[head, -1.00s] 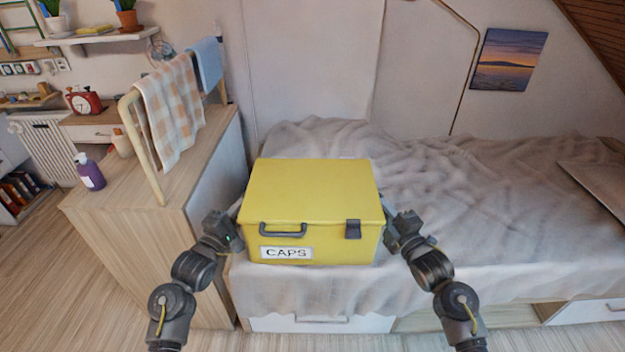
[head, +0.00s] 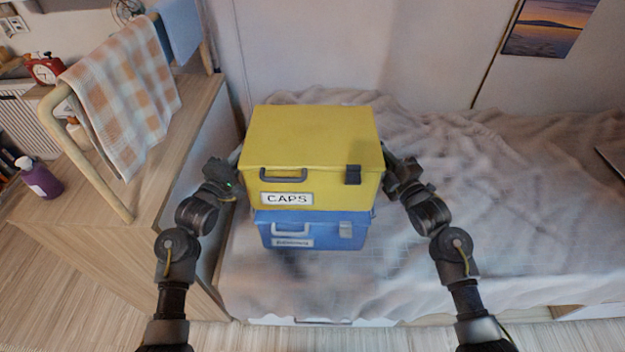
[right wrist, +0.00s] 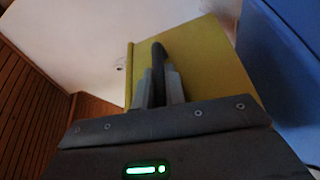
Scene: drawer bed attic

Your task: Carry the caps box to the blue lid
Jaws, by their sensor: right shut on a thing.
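The yellow caps box (head: 312,140), lid shut and level, hangs between my two arms directly over a blue box (head: 318,238) on the bed. The yellow box hides most of the blue lid (head: 350,215); I cannot tell for sure whether they touch. My right gripper (head: 391,165) is at the yellow box's right side. In the right wrist view it (right wrist: 160,85) is shut on the dark side handle (right wrist: 158,60) of the yellow box, with the blue box (right wrist: 285,65) at the right. My left gripper (head: 234,172) is at the left side; its fingertips are hidden.
A wooden cabinet (head: 180,215) stands close on the left, with a rail, a checked towel (head: 120,95) and a purple bottle (head: 40,180). A wall rises behind the bed.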

